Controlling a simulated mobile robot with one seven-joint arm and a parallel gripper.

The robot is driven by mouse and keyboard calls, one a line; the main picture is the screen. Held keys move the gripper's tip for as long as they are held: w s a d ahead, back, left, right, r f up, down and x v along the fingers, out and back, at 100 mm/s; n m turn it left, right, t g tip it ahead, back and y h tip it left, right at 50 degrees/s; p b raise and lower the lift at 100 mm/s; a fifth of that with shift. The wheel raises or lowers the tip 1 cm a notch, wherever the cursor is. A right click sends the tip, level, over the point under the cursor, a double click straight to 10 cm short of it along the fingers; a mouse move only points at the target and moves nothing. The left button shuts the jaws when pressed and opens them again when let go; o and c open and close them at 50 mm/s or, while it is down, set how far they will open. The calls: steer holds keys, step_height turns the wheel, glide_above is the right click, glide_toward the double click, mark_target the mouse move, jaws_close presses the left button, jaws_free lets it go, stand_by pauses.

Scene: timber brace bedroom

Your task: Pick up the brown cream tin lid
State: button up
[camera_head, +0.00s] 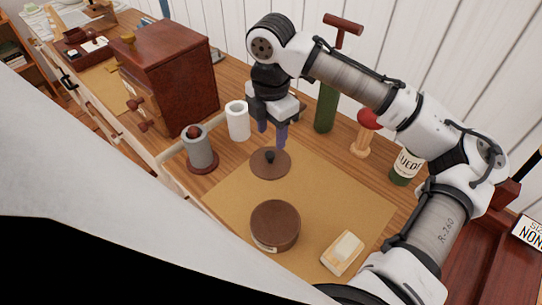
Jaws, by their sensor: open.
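A flat, round brown lid (262,172) with a dark knob lies on the tan mat (333,197), near its back left corner. A round brown tin (275,222) with a pale label low on its side sits nearer the front of the mat. My gripper (272,138) points down just above the knobbed lid, with its dark bluish fingers apart and nothing seen between them. Whether the fingertips reach the knob's height is unclear from this angle. The knob itself shows below the fingers.
A white cup (238,121) and a grey cylinder on a brown base (200,152) stand left of the lid. A green bottle (325,108), a wooden figure with a red ball top (362,140) and a labelled bottle (404,168) stand behind. A small block (342,253) lies front right.

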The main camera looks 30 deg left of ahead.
steer(key=shift+a+f+p, duration=0.15)
steer(key=shift+f+p, duration=0.35)
steer(key=shift+f, duration=3.1)
steer(key=shift+c, duration=0.3)
steer(key=c, duration=1)
